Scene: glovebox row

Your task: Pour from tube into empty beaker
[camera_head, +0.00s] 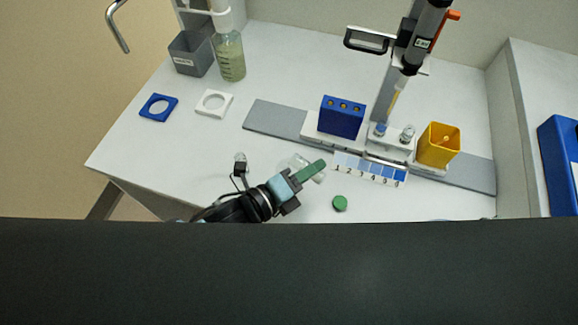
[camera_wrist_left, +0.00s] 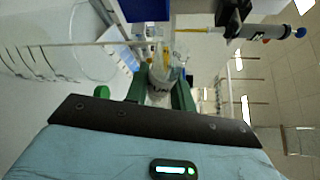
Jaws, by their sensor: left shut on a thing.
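My left gripper (camera_head: 312,171) has green fingers and is shut on a clear tube (camera_head: 300,161), just above the bench in front of the number strip. In the left wrist view the tube (camera_wrist_left: 160,82) sits between the green fingers, with dark print on its side. I cannot tell how much liquid it holds. A large clear vessel with graduation marks, seemingly the beaker (camera_wrist_left: 92,52), stands to the left in the left wrist view. My right gripper is not in view.
A green cap (camera_head: 340,203) lies on the bench near the gripper. Behind are a blue block (camera_head: 341,117), a pipette on a stand (camera_head: 390,95) and a yellow bin (camera_head: 438,145). A bottle (camera_head: 230,58) and grey box (camera_head: 190,54) stand back left.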

